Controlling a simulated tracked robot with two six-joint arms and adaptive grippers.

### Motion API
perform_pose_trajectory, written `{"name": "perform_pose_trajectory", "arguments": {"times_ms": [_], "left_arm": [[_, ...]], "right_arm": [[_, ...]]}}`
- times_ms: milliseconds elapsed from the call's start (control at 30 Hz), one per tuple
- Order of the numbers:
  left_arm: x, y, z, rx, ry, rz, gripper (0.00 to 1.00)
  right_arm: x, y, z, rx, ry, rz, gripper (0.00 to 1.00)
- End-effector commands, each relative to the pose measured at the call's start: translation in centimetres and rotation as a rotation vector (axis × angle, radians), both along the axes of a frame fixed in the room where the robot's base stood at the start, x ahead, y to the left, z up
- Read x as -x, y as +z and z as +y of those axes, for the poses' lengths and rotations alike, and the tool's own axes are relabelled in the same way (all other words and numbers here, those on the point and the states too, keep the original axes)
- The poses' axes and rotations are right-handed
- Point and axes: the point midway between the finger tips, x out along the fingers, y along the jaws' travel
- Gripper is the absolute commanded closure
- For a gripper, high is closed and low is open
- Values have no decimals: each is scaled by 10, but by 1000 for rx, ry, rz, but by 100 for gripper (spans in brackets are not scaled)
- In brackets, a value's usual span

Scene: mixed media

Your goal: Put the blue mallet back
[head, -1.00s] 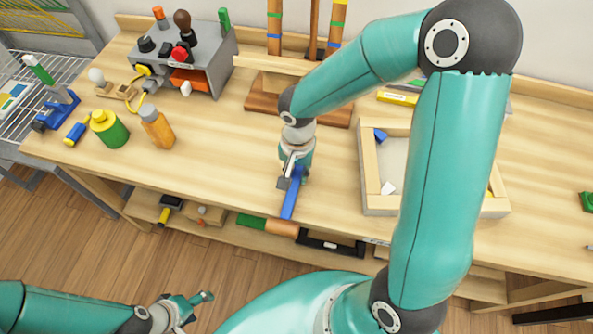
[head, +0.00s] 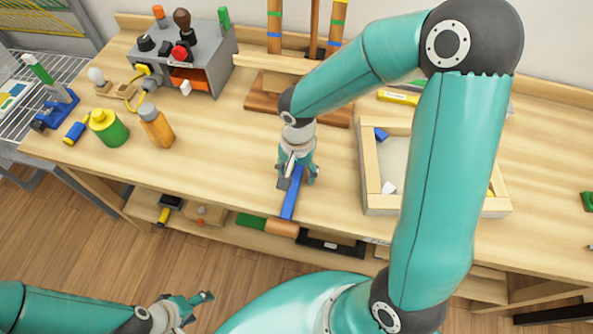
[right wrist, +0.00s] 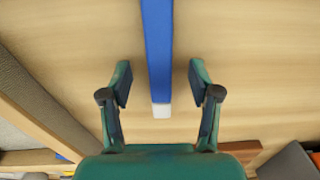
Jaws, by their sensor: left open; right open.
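The blue mallet (head: 290,203) shows as a long blue bar on the workbench near its front edge, partly hidden by my right gripper (head: 298,180). In the right wrist view, the blue bar (right wrist: 158,45) runs down between the fingers and ends in a pale cap; I cannot make out the mallet's head. My right gripper (right wrist: 160,84) is open, with one finger on each side of the bar and a gap on both sides. My left gripper (head: 203,300) is open and empty, low in front of the bench.
A wooden-framed tray (head: 368,170) with a small blue piece and a white piece stands to the right. An orange bottle (head: 157,127), a green and yellow container (head: 109,128) and a grey tool box (head: 225,58) stand to the left. A lower shelf holds tools.

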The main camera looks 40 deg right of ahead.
Motion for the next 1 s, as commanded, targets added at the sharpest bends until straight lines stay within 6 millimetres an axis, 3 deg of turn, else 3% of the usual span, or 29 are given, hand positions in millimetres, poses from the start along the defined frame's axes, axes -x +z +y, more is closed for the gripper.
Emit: {"name": "perform_pose_trajectory", "arguments": {"times_ms": [500, 667, 1000], "left_arm": [[0, 1, 0, 0, 0, 0, 36], [0, 1, 0, 0, 0, 0, 36], [0, 0, 0, 0, 0, 0, 36]], "right_arm": [[-1, 8, 0, 1, -1, -2, 21], [-2, 31, -1, 0, -1, -6, 21], [-2, 97, -2, 0, 0, -5, 21]]}}
